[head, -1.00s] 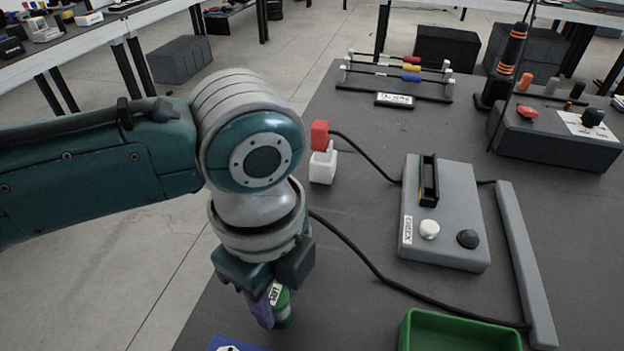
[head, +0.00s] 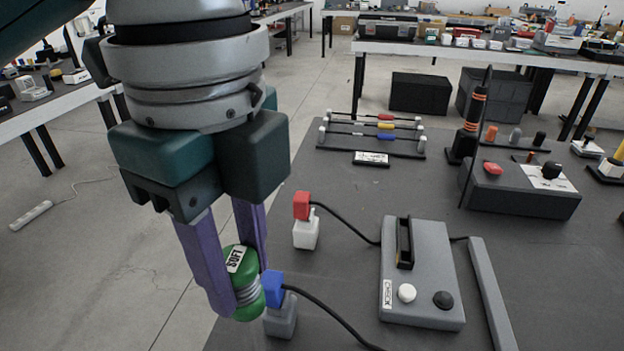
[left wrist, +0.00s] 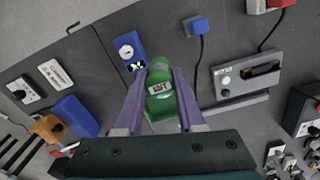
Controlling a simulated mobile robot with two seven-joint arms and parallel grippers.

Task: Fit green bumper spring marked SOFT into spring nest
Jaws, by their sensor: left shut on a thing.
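The green bumper spring (head: 243,262) has green ends, grey coils and a white label reading SOFT. My left gripper (head: 235,275) is shut on it, one purple finger on each side, and holds it tilted in the air. The spring (left wrist: 160,92) also shows between the fingers in the left wrist view. A blue block (left wrist: 127,50) with a white round part lies just beyond it there. I cannot tell whether this block is the spring nest, and no nest is clear in the head view. My right gripper is not in view.
A blue plug (head: 272,288) on a grey block is close to the spring's right. A red plug (head: 302,206) on a white block stands farther back. A grey CHECK box (head: 430,285) and a grey bar (head: 492,290) are at right. A rod rack (head: 372,135) stands behind.

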